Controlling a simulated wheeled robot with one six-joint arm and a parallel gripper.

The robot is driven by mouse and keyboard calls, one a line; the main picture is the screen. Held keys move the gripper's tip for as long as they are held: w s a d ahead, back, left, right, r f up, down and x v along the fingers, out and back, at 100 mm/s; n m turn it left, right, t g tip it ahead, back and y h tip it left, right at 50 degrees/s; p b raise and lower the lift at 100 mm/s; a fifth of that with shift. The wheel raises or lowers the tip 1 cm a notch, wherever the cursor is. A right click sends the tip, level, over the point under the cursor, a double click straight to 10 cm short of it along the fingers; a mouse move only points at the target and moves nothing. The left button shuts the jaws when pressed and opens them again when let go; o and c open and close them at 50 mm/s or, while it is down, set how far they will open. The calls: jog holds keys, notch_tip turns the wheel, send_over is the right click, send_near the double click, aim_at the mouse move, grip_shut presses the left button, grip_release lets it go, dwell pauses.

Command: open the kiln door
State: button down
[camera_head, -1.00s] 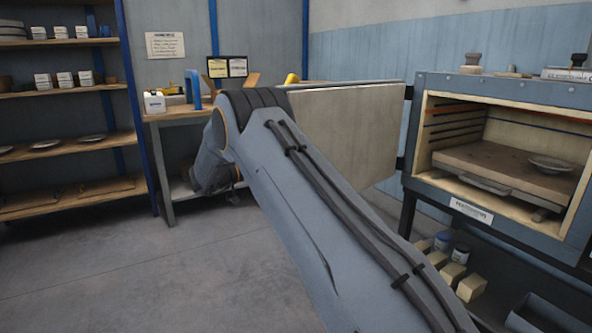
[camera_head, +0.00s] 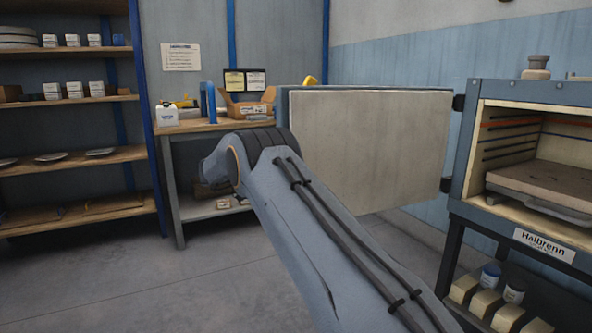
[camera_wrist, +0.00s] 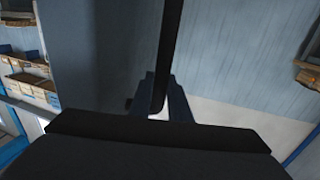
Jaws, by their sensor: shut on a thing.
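The kiln door (camera_head: 365,150) stands swung wide open to the left of the kiln (camera_head: 470,180), its pale inner face toward the head camera. It hangs on hinges at the kiln's left front edge. The kiln's chamber shows open, with a brown shelf slab (camera_head: 545,183) inside. My arm crosses in front of the door's lower left part, and my gripper is hidden in the head view. In the wrist view, my gripper (camera_wrist: 160,103) is shut on a dark upright bar, which I take as the kiln door's handle (camera_wrist: 170,50). The grey-blue door panel fills the area behind it.
A wooden shelf rack (camera_head: 70,155) with boxes and plates stands at the left. A workbench (camera_head: 210,128) with a cardboard box (camera_head: 250,106) stands behind my arm. Cream blocks and jars (camera_head: 490,275) sit under the kiln. Grey floor (camera_head: 150,285) at the front left is clear.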

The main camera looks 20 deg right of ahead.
jog(key=shift+a, duration=0.1)
jog(key=c, duration=1.6)
grip_release()
jog(key=shift+c, duration=0.2)
jog(key=a, duration=0.7)
jog(key=shift+w, duration=0.45)
